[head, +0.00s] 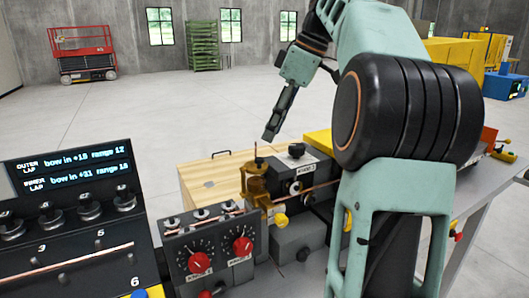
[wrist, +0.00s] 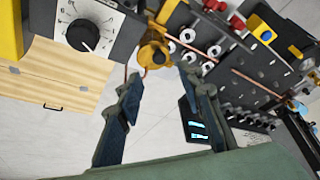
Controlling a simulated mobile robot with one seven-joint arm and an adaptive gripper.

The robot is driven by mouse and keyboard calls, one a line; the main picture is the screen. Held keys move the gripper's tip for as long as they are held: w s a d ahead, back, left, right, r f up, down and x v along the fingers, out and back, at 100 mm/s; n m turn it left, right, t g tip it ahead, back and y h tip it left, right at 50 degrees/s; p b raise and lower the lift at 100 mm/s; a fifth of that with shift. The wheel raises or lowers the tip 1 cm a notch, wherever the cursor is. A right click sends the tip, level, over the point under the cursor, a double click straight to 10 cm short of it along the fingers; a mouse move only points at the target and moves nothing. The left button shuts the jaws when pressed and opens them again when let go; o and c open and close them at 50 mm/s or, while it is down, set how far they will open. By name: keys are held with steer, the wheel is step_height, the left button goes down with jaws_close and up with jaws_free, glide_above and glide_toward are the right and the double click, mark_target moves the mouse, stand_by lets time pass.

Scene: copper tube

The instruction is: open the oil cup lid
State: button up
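The oil cup (head: 256,186) is a brass fitting at the left end of a grey dial block, with a thin upright pin on top. It also shows as a golden round part in the wrist view (wrist: 153,52), just beyond the fingertips. I cannot make out clearly whether its lid is open or closed. My gripper (head: 269,137) points down, above and slightly right of the cup, apart from it. In the wrist view my gripper (wrist: 161,78) has its two fingers spread wide, with nothing between them.
The grey dial block (head: 298,166) with a black knob stands right beside the cup. A box with red dials (head: 216,254) stands in front. A copper tube (head: 318,188) runs right from the cup area.

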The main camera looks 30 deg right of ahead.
mark_target(260, 158)
steer(key=x, duration=0.7)
steer(key=shift+f, duration=0.25)
jaws_close()
